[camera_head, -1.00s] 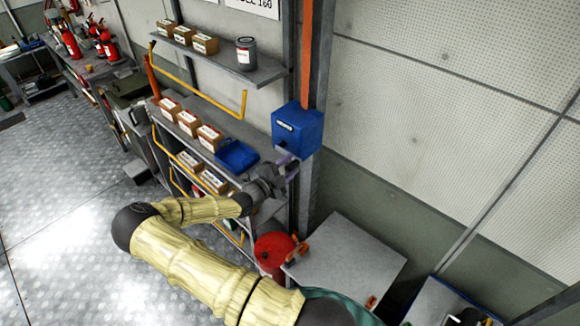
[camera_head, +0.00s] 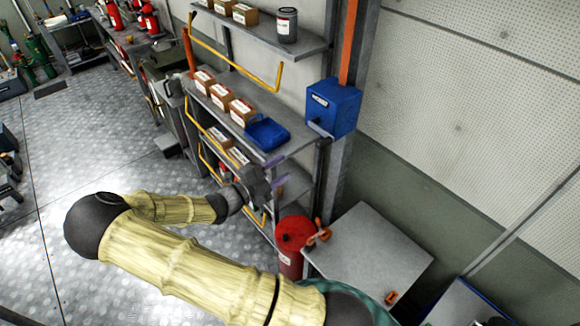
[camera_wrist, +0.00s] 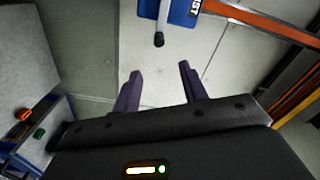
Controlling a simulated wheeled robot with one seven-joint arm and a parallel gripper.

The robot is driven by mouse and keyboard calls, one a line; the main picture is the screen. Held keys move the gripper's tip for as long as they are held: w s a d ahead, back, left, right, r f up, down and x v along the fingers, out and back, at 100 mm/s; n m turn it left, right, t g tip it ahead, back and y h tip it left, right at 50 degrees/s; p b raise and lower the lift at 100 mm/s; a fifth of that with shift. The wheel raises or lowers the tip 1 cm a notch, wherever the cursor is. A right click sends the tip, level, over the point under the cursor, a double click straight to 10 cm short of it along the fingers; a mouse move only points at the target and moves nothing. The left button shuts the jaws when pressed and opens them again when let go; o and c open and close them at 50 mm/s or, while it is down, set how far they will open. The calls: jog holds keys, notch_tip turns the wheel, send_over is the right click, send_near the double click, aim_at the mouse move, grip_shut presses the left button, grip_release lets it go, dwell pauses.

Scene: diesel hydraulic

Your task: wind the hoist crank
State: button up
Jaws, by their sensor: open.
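The hoist is a blue box (camera_head: 335,104) on a grey post in the head view. Part of the box (camera_wrist: 184,12), with white lettering ending in "IST", shows at the top of the wrist view. Its crank (camera_wrist: 161,18) is a short grey arm ending in a black knob (camera_wrist: 159,39). In the head view the crank (camera_head: 318,129) is small at the box's lower front. My gripper (camera_head: 277,172) is open and empty, below and left of the box. In the wrist view the knob lies beyond my gripper's fingertips (camera_wrist: 160,70), roughly centred between them and apart from both.
Shelves with small cartons (camera_head: 241,111), a blue tray (camera_head: 267,134) and a grey can (camera_head: 287,25) stand left of the post. A red drum (camera_head: 294,236) and a grey tabletop (camera_head: 370,250) with orange items are below. Yellow rails (camera_head: 235,70) edge the shelves.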

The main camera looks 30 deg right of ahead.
jog(key=shift+f, duration=0.1)
jog(key=c, duration=0.5)
jog(key=shift+s+d+f+m+b, duration=0.1)
jog(key=shift+d+f+m+b, duration=0.2)
jog(key=shift+m+b, duration=0.15)
grip_shut()
jog(key=s+d+f+m+t+h+b, duration=0.2)
jog(key=d+f+m+t+h+b, duration=0.4)
jog(key=f+m+b, duration=0.8)
jog(key=d+m+t+b, duration=0.1)
jog(key=d+b, duration=0.1)
jog(key=b, duration=0.2)
jog(key=shift+d+t+h, duration=0.15)
jog(key=shift+t+h, duration=0.15)
jog(key=shift+s+m, duration=0.1)
jog(key=shift+m, duration=0.15)
